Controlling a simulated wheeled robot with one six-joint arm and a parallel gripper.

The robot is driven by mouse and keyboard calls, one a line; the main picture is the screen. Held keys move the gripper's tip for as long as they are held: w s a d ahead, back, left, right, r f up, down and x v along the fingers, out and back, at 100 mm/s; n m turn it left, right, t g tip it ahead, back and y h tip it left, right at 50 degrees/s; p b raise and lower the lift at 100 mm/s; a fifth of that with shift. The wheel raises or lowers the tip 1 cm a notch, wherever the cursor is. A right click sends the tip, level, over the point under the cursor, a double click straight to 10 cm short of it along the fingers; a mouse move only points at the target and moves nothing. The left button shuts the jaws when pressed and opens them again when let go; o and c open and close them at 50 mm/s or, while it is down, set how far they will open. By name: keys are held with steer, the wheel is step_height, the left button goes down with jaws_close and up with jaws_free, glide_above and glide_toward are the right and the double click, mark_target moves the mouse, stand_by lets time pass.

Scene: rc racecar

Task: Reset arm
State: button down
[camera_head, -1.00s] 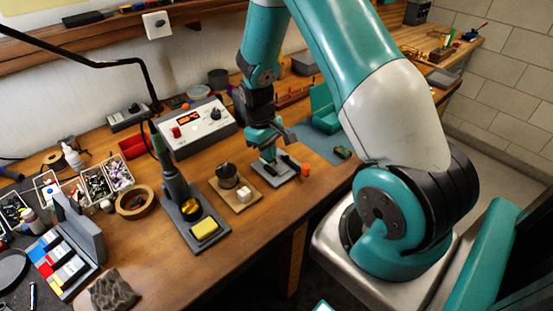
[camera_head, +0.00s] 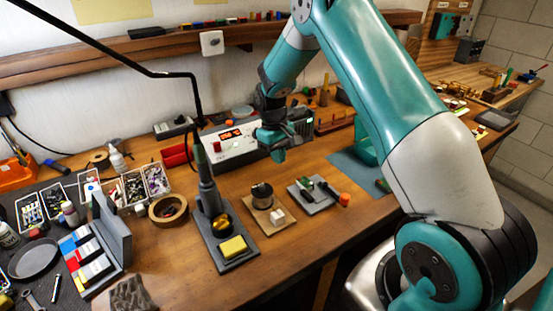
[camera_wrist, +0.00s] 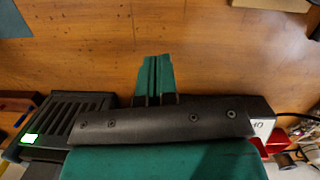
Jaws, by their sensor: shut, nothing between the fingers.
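My gripper (camera_head: 279,152) is shut and empty, raised above the workbench in the head view. It hangs in front of the control box (camera_head: 229,144) with the red display and hides part of it. In the wrist view its teal fingers (camera_wrist: 157,76) are closed together over bare wood. Below and to the right of it in the head view is a grey plate (camera_head: 312,194) bearing small dark and green pieces and an orange-ended tool (camera_head: 343,199).
A soldering iron stand (camera_head: 214,225) with a yellow sponge (camera_head: 233,247) stands left of a solder spool (camera_head: 262,195). Parts trays (camera_head: 133,187) and a wooden ring (camera_head: 168,210) lie farther left. A lamp arm (camera_head: 150,72) crosses the back.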

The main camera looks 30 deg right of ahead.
steer(key=shift+w+a+r, duration=0.1)
steer(key=shift+w+a, duration=0.05)
steer(key=shift+w, duration=0.45)
